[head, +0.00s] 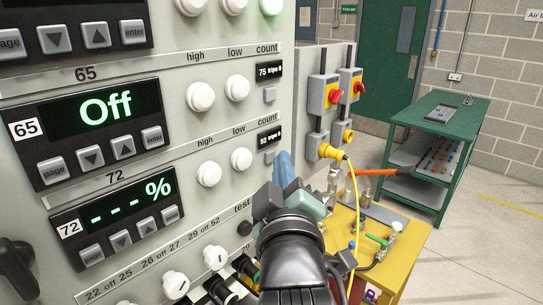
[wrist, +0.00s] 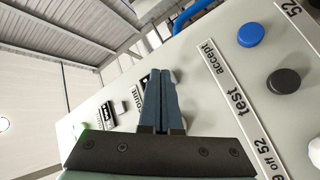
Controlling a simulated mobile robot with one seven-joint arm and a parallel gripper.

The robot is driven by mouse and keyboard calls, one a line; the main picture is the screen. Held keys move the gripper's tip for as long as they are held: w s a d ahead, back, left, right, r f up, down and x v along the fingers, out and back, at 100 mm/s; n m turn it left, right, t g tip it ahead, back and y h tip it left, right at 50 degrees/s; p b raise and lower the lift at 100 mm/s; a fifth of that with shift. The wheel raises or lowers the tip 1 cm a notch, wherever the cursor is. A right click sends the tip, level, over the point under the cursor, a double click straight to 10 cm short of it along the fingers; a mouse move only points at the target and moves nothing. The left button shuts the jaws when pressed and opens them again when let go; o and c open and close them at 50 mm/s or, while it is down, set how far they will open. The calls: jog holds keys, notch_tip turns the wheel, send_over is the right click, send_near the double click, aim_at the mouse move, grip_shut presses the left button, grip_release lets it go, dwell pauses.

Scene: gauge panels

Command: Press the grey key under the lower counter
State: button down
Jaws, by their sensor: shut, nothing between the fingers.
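My gripper (head: 284,158) has blue fingers, shut and empty, just below and right of the lower counter in the head view. In the wrist view the shut fingers (wrist: 164,75) stand in front of the panel and hide part of it. Contact with the key cannot be told.
White round knobs (head: 209,173) stand left of the counters. A black button (wrist: 284,81) and a blue button (wrist: 251,35) show in the wrist view. Right of the panel are red-yellow switches (head: 326,95), a yellow bench (head: 400,260) and a green cart (head: 440,110).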

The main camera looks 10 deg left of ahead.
jog(key=shift+w+a, duration=0.25)
dwell(0.9)
jog(key=shift+s+d, duration=0.5)
jog(key=shift+d, duration=0.1)
jog(key=s+d+b, duration=0.1)
jog(key=d, duration=0.1)
jog(key=s+d, duration=0.2)
jog(key=shift+b, duration=0.4)
dwell(1.3)
jog(key=s+r+m+t+h, duration=0.1)
jog(key=s+r+m+t, duration=0.3)
jog(key=r, duration=0.6)
jog(key=s+r+m+t+h+b, duration=0.1)
jog(key=s+r+m+t, duration=0.3)
jog(key=s+r+m, duration=0.3)
notch_tip(320, 180, up, 4)
jog(key=shift+s+a+f+t+h, duration=0.1)
jog(key=shift+s+a+t+h, duration=0.25)
jog(key=shift+s, duration=0.4)
